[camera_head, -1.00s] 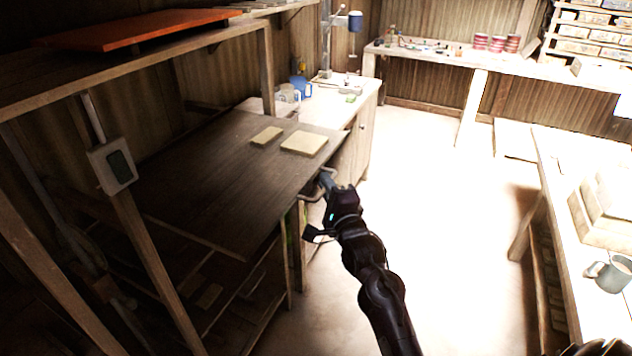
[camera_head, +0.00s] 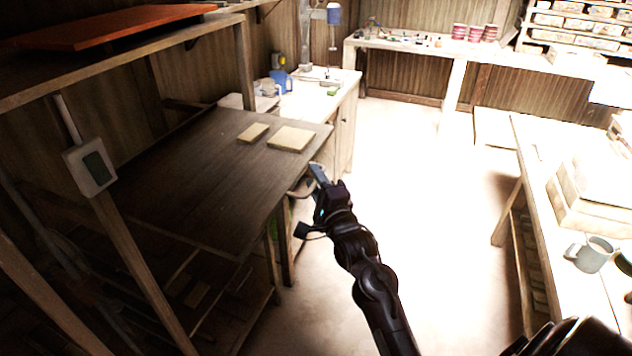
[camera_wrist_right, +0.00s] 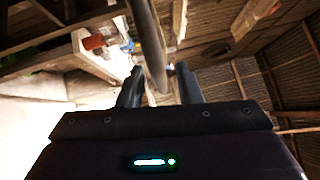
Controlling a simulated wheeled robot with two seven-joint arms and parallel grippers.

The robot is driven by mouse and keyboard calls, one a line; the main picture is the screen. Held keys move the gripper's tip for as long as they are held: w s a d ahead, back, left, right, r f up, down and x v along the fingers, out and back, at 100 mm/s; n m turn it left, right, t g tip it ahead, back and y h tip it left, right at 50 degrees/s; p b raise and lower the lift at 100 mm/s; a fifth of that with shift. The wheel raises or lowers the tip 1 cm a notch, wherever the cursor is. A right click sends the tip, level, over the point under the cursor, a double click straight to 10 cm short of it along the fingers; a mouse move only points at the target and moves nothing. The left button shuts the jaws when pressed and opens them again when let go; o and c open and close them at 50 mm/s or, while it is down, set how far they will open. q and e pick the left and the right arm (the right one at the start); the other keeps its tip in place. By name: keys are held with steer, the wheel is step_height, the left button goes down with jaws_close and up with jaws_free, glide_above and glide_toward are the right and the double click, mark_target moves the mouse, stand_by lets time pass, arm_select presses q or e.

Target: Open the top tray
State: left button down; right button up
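The top tray (camera_head: 190,180) is a dark wooden board that stands out from the rack on the left in the head view. Two pale tiles, a small one (camera_head: 253,132) and a larger one (camera_head: 291,138), lie on its far part. A curved handle (camera_head: 298,190) is at its right edge. My right gripper (camera_head: 318,173) is at this edge. In the right wrist view the handle bar (camera_wrist_right: 152,45) runs between the two fingers (camera_wrist_right: 158,85), which appear closed about it; finger contact is hard to see. My left gripper does not show.
An orange board (camera_head: 100,25) lies on the rack's upper shelf. A meter box (camera_head: 90,167) is on a rack post. A cabinet (camera_head: 345,125) stands beyond the tray. A table with a grey mug (camera_head: 590,254) is at the right. The floor between is clear.

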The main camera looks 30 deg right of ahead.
steer(key=shift+s, duration=0.1)
steer(key=shift+s+f, duration=0.2)
steer(key=shift+s, duration=0.1)
steer(key=s+a+b, duration=0.1)
steer(key=s+b, duration=0.1)
steer(key=s, duration=0.5)
steer(key=shift+f+b, duration=0.35)
steer(key=shift+b, duration=0.05)
